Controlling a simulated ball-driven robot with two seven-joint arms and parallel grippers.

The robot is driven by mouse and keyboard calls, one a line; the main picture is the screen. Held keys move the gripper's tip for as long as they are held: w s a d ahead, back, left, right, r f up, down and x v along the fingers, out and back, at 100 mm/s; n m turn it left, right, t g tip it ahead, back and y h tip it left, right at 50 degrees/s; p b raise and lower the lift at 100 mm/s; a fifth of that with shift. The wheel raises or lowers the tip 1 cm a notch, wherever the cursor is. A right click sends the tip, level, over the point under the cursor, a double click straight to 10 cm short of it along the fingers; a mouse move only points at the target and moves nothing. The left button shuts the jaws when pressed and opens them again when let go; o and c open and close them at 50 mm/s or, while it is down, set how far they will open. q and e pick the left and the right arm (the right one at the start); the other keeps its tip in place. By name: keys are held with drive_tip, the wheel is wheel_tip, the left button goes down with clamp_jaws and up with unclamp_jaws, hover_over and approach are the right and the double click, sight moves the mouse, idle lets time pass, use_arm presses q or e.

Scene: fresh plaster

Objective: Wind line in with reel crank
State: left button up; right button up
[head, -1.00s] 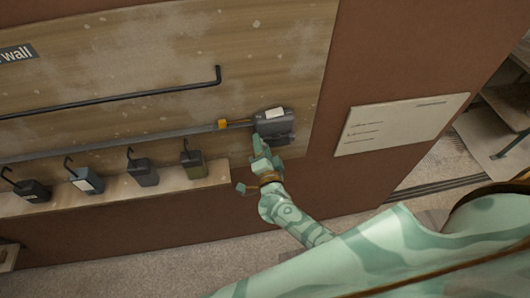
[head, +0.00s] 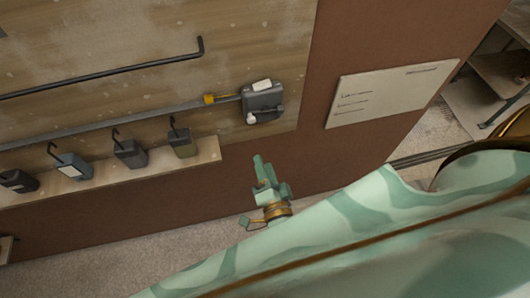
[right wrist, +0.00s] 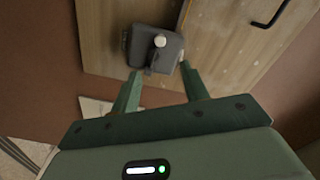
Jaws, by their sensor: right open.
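The reel (head: 265,103) is a dark grey box with a white label, fixed on the wooden wall panel. Its pale crank knob (head: 251,118) shows at the lower left of its face. A grey line or strap (head: 120,127) runs left from the reel along the panel, with a yellow piece (head: 209,99) near the reel. My right gripper (head: 269,173) is open and empty, below and apart from the reel. In the right wrist view the reel (right wrist: 148,55) and knob (right wrist: 160,41) show beyond the open fingers (right wrist: 161,76). My left gripper is out of view.
Several hooked containers (head: 130,153) stand on a wooden ledge (head: 205,152) to the left. A bent black rod (head: 110,76) is above them. A white notice (head: 390,92) is on the brown wall at right. The wall below the reel is clear.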

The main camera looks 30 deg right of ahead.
drive_tip(key=shift+f, duration=0.1)
drive_tip(key=m+b, duration=1.4)
drive_tip(key=m, duration=0.8)
approach(252, 122)
drive_tip(key=x, duration=0.8)
